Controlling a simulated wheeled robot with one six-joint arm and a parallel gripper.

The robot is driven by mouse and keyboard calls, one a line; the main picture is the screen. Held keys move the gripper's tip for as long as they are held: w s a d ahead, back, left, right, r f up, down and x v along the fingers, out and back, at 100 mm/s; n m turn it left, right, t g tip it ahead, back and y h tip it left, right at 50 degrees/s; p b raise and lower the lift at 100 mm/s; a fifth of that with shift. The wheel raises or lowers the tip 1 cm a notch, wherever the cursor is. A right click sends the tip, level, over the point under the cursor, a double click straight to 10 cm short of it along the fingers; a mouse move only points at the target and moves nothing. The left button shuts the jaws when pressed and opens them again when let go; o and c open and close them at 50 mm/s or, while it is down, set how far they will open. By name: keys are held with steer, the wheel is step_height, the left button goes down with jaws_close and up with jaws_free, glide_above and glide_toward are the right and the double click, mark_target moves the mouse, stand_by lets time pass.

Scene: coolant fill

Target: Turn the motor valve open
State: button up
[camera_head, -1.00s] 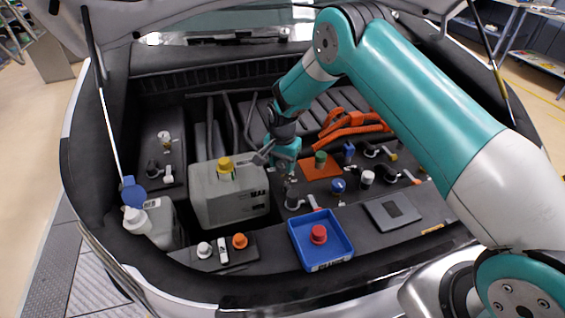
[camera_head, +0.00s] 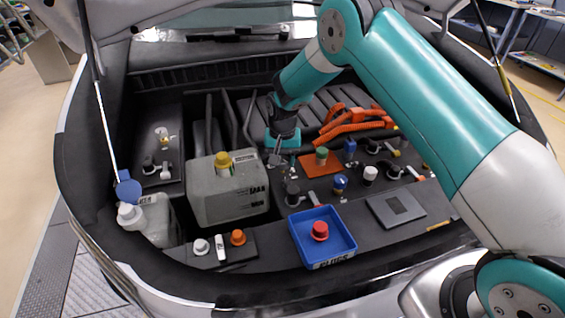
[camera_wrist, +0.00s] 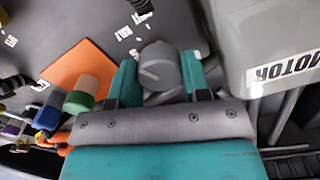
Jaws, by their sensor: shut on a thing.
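The motor valve is a round grey knob (camera_wrist: 160,66) with a pale line on its top, seen in the wrist view. My gripper (camera_wrist: 160,80) has its teal fingers on either side of the knob and is shut on it. The grey tank (camera_wrist: 285,30) with the word MOTOR on its label stands right beside it. In the head view my gripper (camera_head: 277,158) points down just right of the tank (camera_head: 228,200), which has a yellow cap (camera_head: 222,161). The valve is mostly hidden by my gripper in that view.
An orange plate (camera_head: 310,166) with a green-capped fitting (camera_head: 321,155) lies right of my gripper. A blue tray (camera_head: 340,218) holds a red cap (camera_head: 320,230). A black fitting with a red-tipped handle stands between. Orange cables (camera_head: 355,124) run behind.

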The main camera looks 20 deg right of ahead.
mark_target(283, 159)
steer(key=n+b, duration=0.2)
steer(key=n, duration=0.4)
steer(key=n+b, duration=0.1)
steer(key=n, duration=0.5)
steer(key=shift+n, duration=0.3)
stand_by(0.4)
steer(key=o, duration=0.9)
steer(key=shift+o, duration=0.2)
step_height(283, 159, up, 18)
steer(key=b, duration=0.2)
steer(key=shift+f, duration=0.25)
